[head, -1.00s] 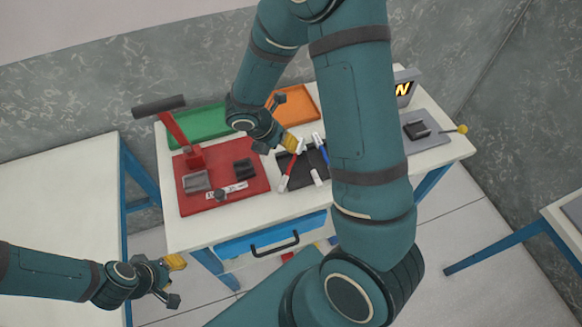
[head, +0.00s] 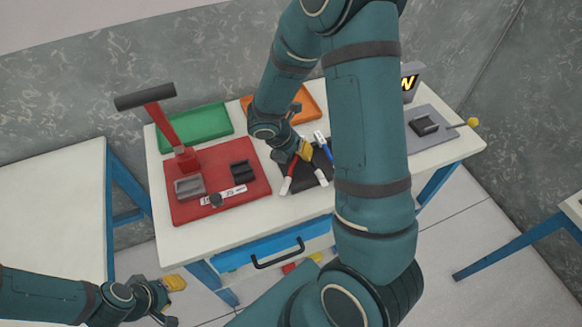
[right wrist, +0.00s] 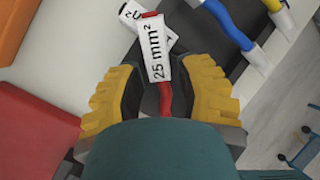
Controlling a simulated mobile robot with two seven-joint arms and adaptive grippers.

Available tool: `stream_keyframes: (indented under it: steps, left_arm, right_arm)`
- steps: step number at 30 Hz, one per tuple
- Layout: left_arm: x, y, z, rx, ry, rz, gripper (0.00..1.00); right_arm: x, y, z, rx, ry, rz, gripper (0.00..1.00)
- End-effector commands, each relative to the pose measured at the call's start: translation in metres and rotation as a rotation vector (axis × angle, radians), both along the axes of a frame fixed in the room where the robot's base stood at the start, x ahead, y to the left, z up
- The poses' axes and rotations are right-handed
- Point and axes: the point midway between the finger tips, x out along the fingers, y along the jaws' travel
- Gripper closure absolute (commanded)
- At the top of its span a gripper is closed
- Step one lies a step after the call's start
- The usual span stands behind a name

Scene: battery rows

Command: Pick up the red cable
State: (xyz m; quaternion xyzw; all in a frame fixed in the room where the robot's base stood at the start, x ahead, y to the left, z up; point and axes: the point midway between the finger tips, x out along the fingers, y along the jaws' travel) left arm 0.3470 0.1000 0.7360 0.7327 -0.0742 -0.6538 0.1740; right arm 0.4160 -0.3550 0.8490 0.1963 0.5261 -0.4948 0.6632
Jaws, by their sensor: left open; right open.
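The red cable (head: 288,180) lies on the black mat at the middle of the white table. In the right wrist view it shows as a short red length (right wrist: 165,101) with a white tag reading "25 mm²" (right wrist: 157,58). My right gripper (head: 304,152) is open right over it. Its yellow fingers (right wrist: 160,100) show one on each side of the cable; I cannot tell whether they touch it. The gripper hides part of the cable in the head view. My left gripper (head: 172,297) is open and empty at the lower left, away from the table top.
A blue cable (head: 323,150) lies close on the right of the red one. A red board (head: 215,205) with a lever press stands on the left. Green (head: 195,128) and orange (head: 300,105) trays lie behind. My right arm covers part of the table.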

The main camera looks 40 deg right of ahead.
Motion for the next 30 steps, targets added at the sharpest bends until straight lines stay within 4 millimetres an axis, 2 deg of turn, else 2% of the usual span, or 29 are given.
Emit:
stream_keyframes:
  steps: [6, 9, 23, 30]
  left_arm:
    - [0.001, 0.000, 0.001, 0.000, -0.002, 0.001, 0.64]
    - [0.001, 0.000, 0.001, 0.000, -0.002, 0.001, 0.64]
    - [0.001, 0.000, 0.001, 0.000, -0.002, 0.001, 0.64]
    - [-0.001, 0.000, 0.010, 0.000, 0.002, 0.000, 0.64]
  right_arm:
    - [0.000, 0.000, 0.001, 0.001, -0.001, 0.000, 0.66]
    - [0.000, 0.000, 0.001, 0.000, 0.000, 0.000, 1.00]
    - [0.000, 0.000, 0.001, 0.001, 0.000, 0.000, 1.00]
    - [0.002, 0.005, 0.010, 0.000, 0.000, 0.000, 1.00]
